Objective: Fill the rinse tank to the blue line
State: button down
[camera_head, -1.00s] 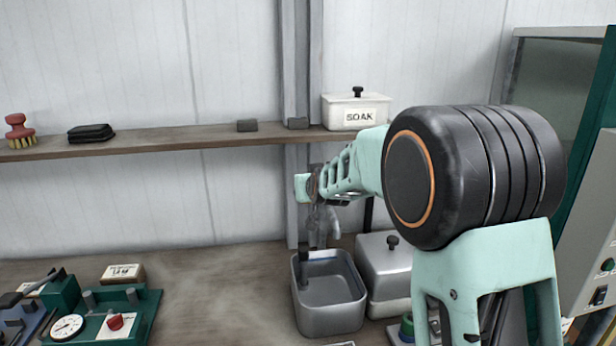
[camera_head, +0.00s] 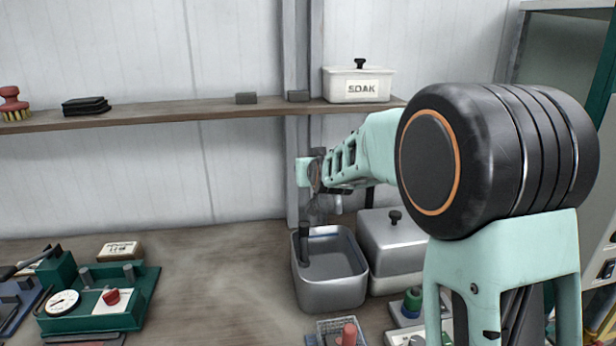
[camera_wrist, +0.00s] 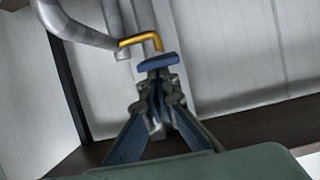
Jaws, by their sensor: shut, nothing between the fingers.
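An open grey metal tank (camera_head: 345,290) stands on the bench at the back, right of centre in the head view. No blue line can be made out on it, and I cannot tell its water level. My gripper (camera_head: 318,212) is above the tank's back left part, partly hidden by my arm. In the wrist view my gripper (camera_wrist: 157,90) is shut and empty. Its tips are just below a blue bar (camera_wrist: 158,62), which hangs under a bent brass rod (camera_wrist: 140,41); I cannot tell if they touch. Grey pipes (camera_wrist: 85,28) run behind.
A lidded metal tank (camera_head: 392,245) stands close right of the open one. A shelf (camera_head: 200,115) above carries a white SOAK box (camera_head: 358,86). A green fixture with a gauge (camera_head: 98,305) is at the left. The bench between is clear.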

jog(key=shift+s+d+f+t+b, duration=0.15)
jog(key=shift+f+t+b, duration=0.45)
jog(key=shift+b, duration=2)
jog(key=shift+s+a+f+t+b, duration=0.1)
jog(key=shift+f+t+b, duration=0.5)
jog(key=shift+b, duration=1.95)
jog(key=f+t+b, duration=0.1)
jog(key=b, duration=0.6)
jog(key=shift+s+f+y, duration=0.1)
jog(key=shift+f+y, duration=0.1)
jog(key=shift+y, duration=0.2)
jog(key=shift+r+b, duration=0.15)
jog(key=shift+b, duration=0.2)
dwell(1.4)
